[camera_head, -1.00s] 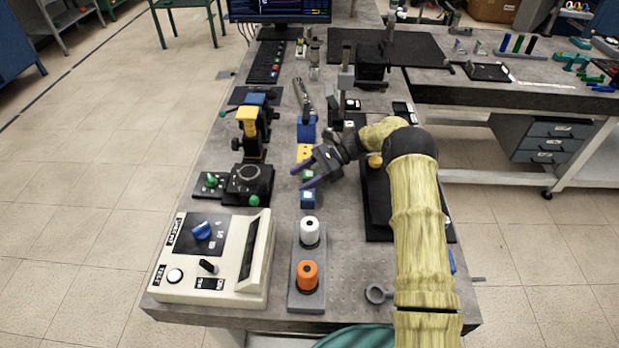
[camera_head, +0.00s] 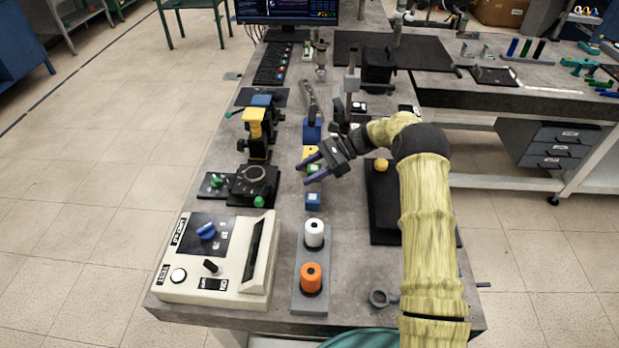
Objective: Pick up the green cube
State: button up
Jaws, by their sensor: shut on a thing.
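The green cube (camera_head: 313,169) is small and partly hidden by my gripper's dark fingers. My gripper (camera_head: 303,175) reaches in from the right, its fingers pointing left, and is shut on the green cube. The exact height of the cube cannot be told from this view.

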aim_at(309, 169)
notch_tip(309, 169, up, 7)
jog(key=shift+w, duration=0.1)
dwell(0.7)
